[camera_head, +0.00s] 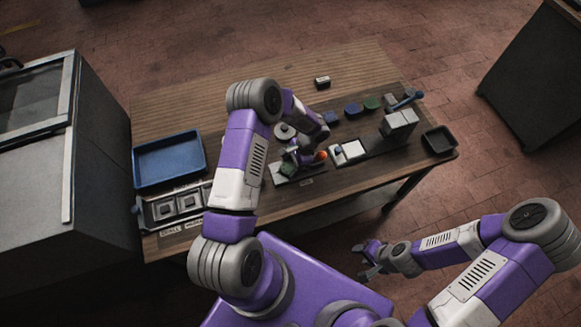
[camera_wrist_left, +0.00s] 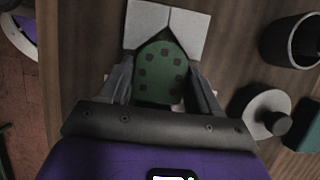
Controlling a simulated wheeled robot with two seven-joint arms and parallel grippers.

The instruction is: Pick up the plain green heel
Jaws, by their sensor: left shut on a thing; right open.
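My left gripper (camera_head: 296,158) is shut on a green heel (camera_wrist_left: 160,72). In the left wrist view its fingers (camera_wrist_left: 160,88) lie on both sides of the heel, which has a rounded end and several dark square spots on its face. The rounded end sits in the V-shaped notch of a pale block (camera_wrist_left: 150,18). In the head view the held heel (camera_head: 288,169) is small and partly hidden by my arm. Another green piece (camera_head: 371,103) stands at the back right; its surface is too small to judge. My right gripper (camera_head: 371,258) is open and empty, off the table's front edge.
Blue pieces (camera_head: 353,110) stand near the back green one. A grey press-like block (camera_head: 398,124) and a black bin (camera_head: 438,140) are at right. A blue tray (camera_head: 168,160) and a metal two-pocket fixture (camera_head: 176,206) are at left. The table's back left is clear.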

